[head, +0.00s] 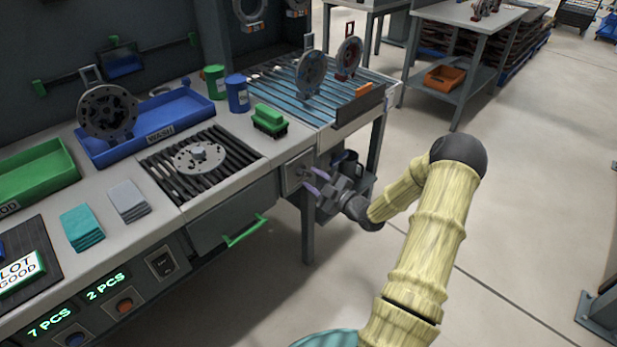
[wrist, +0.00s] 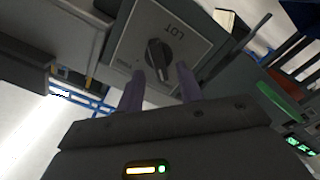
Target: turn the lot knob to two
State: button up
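The lot knob (wrist: 158,55) is a black rotary knob with a raised grip. It sits on a light grey plate (wrist: 188,38) whose LOT lettering appears upside down in the wrist view. The grip runs nearly up and down in that picture; the other markings are too small to read. In the head view the plate (head: 291,174) is on the bench front below the slatted rack. My gripper (head: 315,181) is in front of it. Its two purple fingers are apart in the wrist view (wrist: 160,76), one at each side of the knob's lower end. I cannot tell whether they touch it.
A green handle (head: 246,231) sticks out from the bench front left of my gripper. A table leg (head: 307,228) stands below it, and a dark mug-like container (head: 346,164) is close behind. Open floor (head: 530,200) lies to the right.

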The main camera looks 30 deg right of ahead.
jog(key=shift+x, duration=1.3)
grip_shut()
